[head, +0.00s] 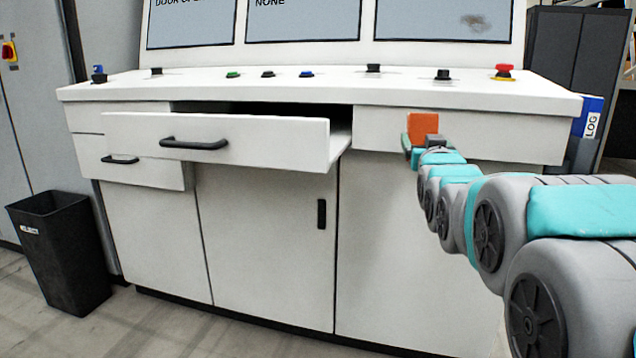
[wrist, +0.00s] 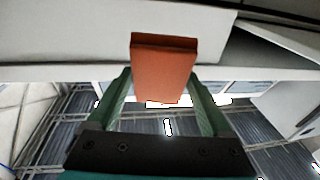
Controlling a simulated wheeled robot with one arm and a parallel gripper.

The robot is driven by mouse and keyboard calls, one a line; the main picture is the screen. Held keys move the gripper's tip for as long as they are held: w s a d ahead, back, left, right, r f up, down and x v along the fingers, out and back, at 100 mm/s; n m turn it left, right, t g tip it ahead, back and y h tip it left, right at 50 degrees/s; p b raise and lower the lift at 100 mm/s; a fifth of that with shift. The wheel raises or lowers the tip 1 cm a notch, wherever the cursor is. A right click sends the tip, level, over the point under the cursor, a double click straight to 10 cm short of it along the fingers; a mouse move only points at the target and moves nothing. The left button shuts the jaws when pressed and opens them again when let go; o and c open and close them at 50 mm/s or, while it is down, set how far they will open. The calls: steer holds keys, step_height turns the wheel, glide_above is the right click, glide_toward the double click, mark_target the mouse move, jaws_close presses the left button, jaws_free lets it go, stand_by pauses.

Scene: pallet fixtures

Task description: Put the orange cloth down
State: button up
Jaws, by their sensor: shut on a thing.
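The orange cloth (head: 422,126) is a small folded block at the end of my arm, in front of the console's right front panel. In the wrist view the orange cloth (wrist: 163,70) sits between the two green fingers. My gripper (head: 416,146) is shut on it, below the console's top edge. In the wrist view my gripper (wrist: 160,92) has a finger on each side of the cloth. Whether the cloth touches the console cannot be told.
The white console (head: 330,88) has buttons along its top and screens above. A black bin (head: 62,250) stands on the floor at the left.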

steer(key=w+a+f, duration=0.2)
steer(key=w+f, duration=0.1)
steer(key=f, duration=0.5)
steer(key=w+a+f+n+y, duration=0.1)
steer(key=w+a+f, duration=0.2)
steer(key=f, duration=0.6)
steer(key=w+a+f+y, duration=0.1)
steer(key=w+a+f, duration=0.1)
steer(key=f, duration=0.6)
steer(key=shift+w+a+f, duration=0.2)
steer(key=shift+w+f, duration=0.2)
steer(key=shift+w, duration=0.05)
